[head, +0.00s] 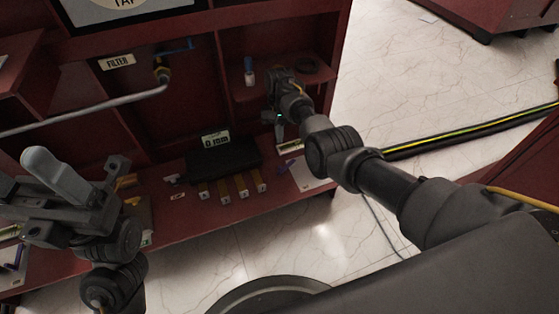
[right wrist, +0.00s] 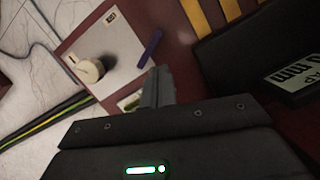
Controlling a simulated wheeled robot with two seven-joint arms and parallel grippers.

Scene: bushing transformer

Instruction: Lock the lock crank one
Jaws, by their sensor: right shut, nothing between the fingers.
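I cannot tell which part is lock crank one. My right gripper (head: 279,120) is in front of the right bay of the red cabinet, shut and empty. Its closed fingers (right wrist: 157,87) also show in the right wrist view, pointing towards a white sheet (right wrist: 118,48). On or over that sheet are a pale round-topped cylinder (right wrist: 90,70) and a purple bar (right wrist: 150,47). My left gripper (head: 60,185) is raised at the left; its finger gap is unclear.
A black block (head: 222,158) with a "mm" label lies on the red lower shelf (head: 185,232), with several yellow strips before it. A blue-and-white piece (head: 249,72) stands in the right bay. A black-and-yellow cable (head: 460,135) crosses the pale floor at right.

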